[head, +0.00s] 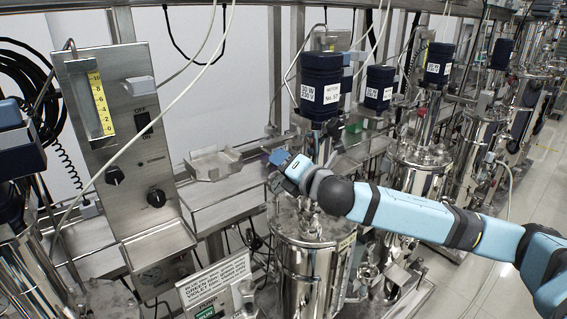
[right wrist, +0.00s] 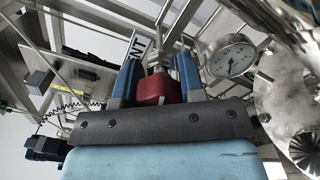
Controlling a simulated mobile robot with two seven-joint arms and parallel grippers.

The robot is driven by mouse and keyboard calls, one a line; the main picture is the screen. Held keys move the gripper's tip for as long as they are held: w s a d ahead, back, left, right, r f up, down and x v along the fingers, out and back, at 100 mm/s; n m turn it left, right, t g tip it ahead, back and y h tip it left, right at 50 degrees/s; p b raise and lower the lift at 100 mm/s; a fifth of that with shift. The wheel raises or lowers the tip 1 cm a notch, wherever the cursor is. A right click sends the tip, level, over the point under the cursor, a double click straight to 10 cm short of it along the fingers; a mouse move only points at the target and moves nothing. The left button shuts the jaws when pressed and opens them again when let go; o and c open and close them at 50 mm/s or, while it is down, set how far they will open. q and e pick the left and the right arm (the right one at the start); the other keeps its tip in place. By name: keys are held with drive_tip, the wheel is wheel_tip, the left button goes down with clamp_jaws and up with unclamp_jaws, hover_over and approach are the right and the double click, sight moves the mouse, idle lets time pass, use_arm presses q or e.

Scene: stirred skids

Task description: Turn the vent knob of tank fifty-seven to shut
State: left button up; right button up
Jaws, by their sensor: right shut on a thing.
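My right gripper (head: 274,166) reaches in from the right to the steel tank (head: 308,262) in the middle of the head view. In the right wrist view the two blue fingers of the gripper (right wrist: 157,84) are shut on a red knob (right wrist: 155,92), one on each side. The knob sits below a metal fitting. A sign ending in "NT" stands behind it, partly covered by a finger. In the head view my arm and gripper hide the knob. Above the tank is a dark blue motor (head: 321,76) with white labels; its number is too small to read surely.
A pressure gauge (right wrist: 232,60) is close right of the fingers in the right wrist view. A steel control panel (head: 118,150) with a scale, switch and black knobs stands at left. More tanks (head: 420,165) line the right side. The pale floor is clear beyond my arm.

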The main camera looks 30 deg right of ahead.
drive_tip(key=shift+m+p, duration=0.3)
drive_tip(key=shift+m, duration=0.7)
drive_tip(key=m+p, duration=0.1)
drive_tip(key=m, duration=0.3)
drive_tip(key=shift+r, duration=0.15)
drive_tip(key=m+p, duration=0.2)
drive_tip(key=m, duration=0.3)
drive_tip(key=shift+r+p, duration=0.1)
drive_tip(key=shift+p, duration=0.25)
drive_tip(key=m+p, duration=0.1)
drive_tip(key=m, duration=0.1)
drive_tip(key=shift+r+m+p, duration=0.1)
drive_tip(key=shift+m+p, duration=0.2)
drive_tip(key=shift+p, duration=0.05)
drive_tip(key=shift+m+p, duration=0.6)
drive_tip(key=shift+m, duration=0.4)
drive_tip(key=m+p, duration=0.3)
drive_tip(key=m, duration=0.1)
drive_tip(key=shift+d+m+p, duration=0.1)
drive_tip(key=shift+m+p, duration=0.5)
drive_tip(key=shift+m, duration=0.3)
use_arm(q)
wheel_tip(320, 180, up, 10)
drive_tip(key=shift+s+a+r+m, duration=0.25)
drive_tip(key=shift+m, duration=0.05)
use_arm(e)
drive_tip(key=shift+m, duration=0.3)
